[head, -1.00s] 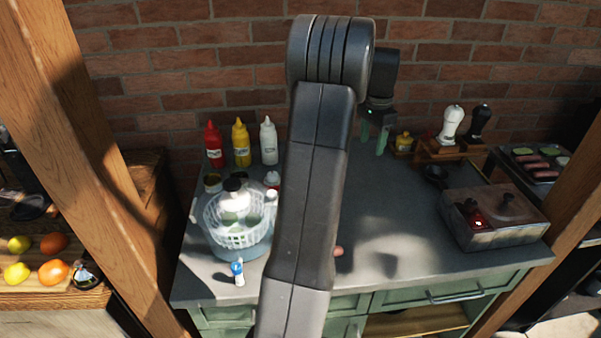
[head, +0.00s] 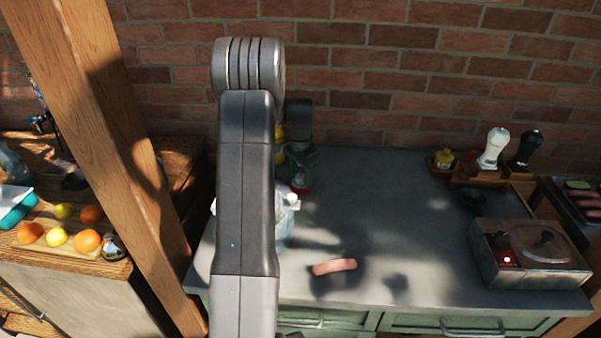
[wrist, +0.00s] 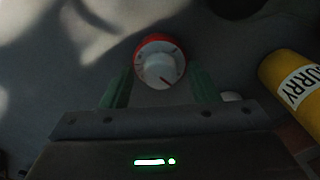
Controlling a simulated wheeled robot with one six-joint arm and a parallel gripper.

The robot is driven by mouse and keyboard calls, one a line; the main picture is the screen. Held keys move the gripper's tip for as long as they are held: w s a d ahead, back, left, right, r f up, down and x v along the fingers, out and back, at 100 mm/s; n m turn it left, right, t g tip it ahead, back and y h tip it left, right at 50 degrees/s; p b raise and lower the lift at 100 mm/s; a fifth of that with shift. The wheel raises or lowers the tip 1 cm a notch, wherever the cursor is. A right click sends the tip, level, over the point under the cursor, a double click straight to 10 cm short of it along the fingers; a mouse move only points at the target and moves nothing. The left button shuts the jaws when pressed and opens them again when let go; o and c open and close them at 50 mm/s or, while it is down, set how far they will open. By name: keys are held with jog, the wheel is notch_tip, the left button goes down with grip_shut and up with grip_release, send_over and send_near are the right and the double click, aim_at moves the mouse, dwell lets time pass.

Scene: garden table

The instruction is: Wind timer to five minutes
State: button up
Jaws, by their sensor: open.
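The timer (wrist: 158,62) has a red rim and a white knob with a dark pointer line, seen from above in the wrist view. In the head view only a bit of its red rim (head: 302,189) shows, below my gripper. My gripper (wrist: 161,88) is open. Its green fingers stand at the left and right of the timer's near side in the picture. I cannot tell whether they touch it or how high they are above it. In the head view my gripper (head: 301,180) is over the left back of the table, and my arm hides much around it.
A yellow curry bottle (wrist: 295,82) lies close on the right in the wrist view. The grey table (head: 385,205) is mostly clear in the middle, with a sausage (head: 334,266) near the front. A metal box (head: 530,258) and shakers (head: 494,148) stand at the right.

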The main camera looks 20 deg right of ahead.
jog(key=c, duration=1)
jog(key=shift+o, duration=0.2)
jog(key=shift+m, duration=0.3)
jog(key=m+b, duration=0.1)
jog(key=m, duration=0.2)
jog(key=shift+m, duration=0.4)
jog(key=m+b, duration=0.1)
jog(key=m, duration=0.3)
jog(key=shift+m, duration=0.3)
jog(key=m, duration=0.4)
jog(key=shift+r+m+b, duration=0.1)
jog(key=shift+m+b, duration=0.3)
jog(key=shift+m, duration=2)
